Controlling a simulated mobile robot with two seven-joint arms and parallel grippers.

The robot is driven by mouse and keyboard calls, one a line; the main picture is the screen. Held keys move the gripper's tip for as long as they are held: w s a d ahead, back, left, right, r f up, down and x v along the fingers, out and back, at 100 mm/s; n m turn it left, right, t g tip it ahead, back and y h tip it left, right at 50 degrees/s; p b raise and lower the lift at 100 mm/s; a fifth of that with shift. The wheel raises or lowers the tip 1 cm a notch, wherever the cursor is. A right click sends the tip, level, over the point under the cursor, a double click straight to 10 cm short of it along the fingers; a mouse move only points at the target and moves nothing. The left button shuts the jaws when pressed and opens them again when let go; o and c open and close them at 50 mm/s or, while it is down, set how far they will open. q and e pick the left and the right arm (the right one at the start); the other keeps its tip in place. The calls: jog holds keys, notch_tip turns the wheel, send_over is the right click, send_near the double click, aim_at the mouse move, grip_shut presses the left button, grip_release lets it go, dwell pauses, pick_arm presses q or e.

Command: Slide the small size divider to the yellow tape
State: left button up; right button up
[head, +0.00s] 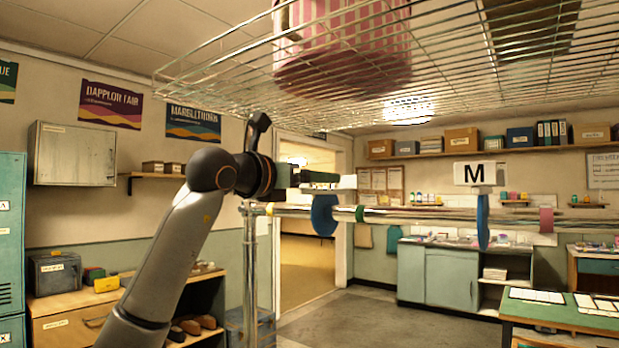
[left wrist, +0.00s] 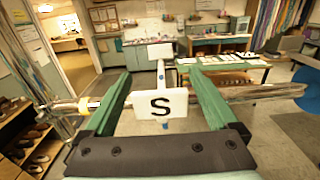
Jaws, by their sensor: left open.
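The small size divider shows its white tag marked S in the left wrist view (left wrist: 160,105). In the head view its blue disc (head: 325,215) hangs on the metal rail (head: 425,217), just left of a green tape band (head: 360,213). The yellow tape (head: 269,209) wraps the rail farther left, near the upright post, and also shows in the left wrist view (left wrist: 88,104). My left gripper (head: 338,184) is open above the rail. In the left wrist view its green fingers stand on either side of the S tag, with gaps. My right gripper is out of view.
A second divider, marked M (head: 475,174), hangs farther right, near a pink tape band (head: 546,220). A wire shelf (head: 470,60) with a pink striped box (head: 345,45) is overhead. The rail between the S divider and the yellow tape looks clear.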

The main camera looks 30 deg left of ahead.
pick_arm(q)
jog(key=shift+c, duration=0.4)
grip_shut()
dwell(0.4)
